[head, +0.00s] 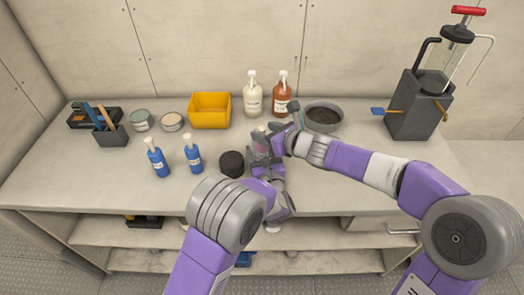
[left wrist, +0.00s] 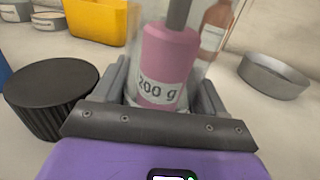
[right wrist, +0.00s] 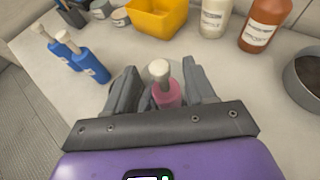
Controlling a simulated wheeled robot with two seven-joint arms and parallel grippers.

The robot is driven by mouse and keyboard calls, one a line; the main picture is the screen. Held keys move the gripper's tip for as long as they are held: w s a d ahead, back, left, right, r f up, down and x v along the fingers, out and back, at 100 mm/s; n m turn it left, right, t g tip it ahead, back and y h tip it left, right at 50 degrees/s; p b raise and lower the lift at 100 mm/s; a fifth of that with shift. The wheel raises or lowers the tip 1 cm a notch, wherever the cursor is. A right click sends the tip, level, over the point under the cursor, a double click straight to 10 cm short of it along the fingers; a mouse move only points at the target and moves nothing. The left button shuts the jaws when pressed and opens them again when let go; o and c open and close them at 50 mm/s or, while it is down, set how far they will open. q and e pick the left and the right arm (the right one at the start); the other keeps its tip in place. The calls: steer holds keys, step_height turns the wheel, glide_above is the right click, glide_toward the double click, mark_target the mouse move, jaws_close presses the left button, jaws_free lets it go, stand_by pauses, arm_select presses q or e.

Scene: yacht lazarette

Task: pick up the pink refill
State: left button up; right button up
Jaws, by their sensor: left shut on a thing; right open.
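The pink refill (left wrist: 168,58), labelled "200 g", stands inside a clear cylinder (left wrist: 137,40) in the left wrist view. My left gripper (head: 262,163) is shut around this clear cylinder, a finger on each side, above the worktop. In the right wrist view the refill's pink body (right wrist: 168,94) and cream top (right wrist: 159,70) show between the fingers of my right gripper (right wrist: 162,84). That gripper is open, above and around the refill's top; I cannot tell whether a finger touches it. In the head view the grippers mostly hide the refill.
A black ribbed lid (head: 232,164) lies left of the left gripper. Two blue bottles (head: 157,160) stand farther left. A yellow bin (head: 210,111), a white pump bottle (head: 252,97), a brown pump bottle (head: 282,95) and a grey bowl (head: 323,115) stand behind. The worktop's front left is clear.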

jaws_close()
steer(key=shift+r, duration=0.2)
stand_by(0.5)
step_height(320, 180, up, 28)
stand_by(0.7)
steer(key=shift+f, duration=0.1)
arm_select(q)
steer(key=o, duration=1.3)
steer(key=shift+o, duration=0.2)
steer(key=shift+s, duration=0.1)
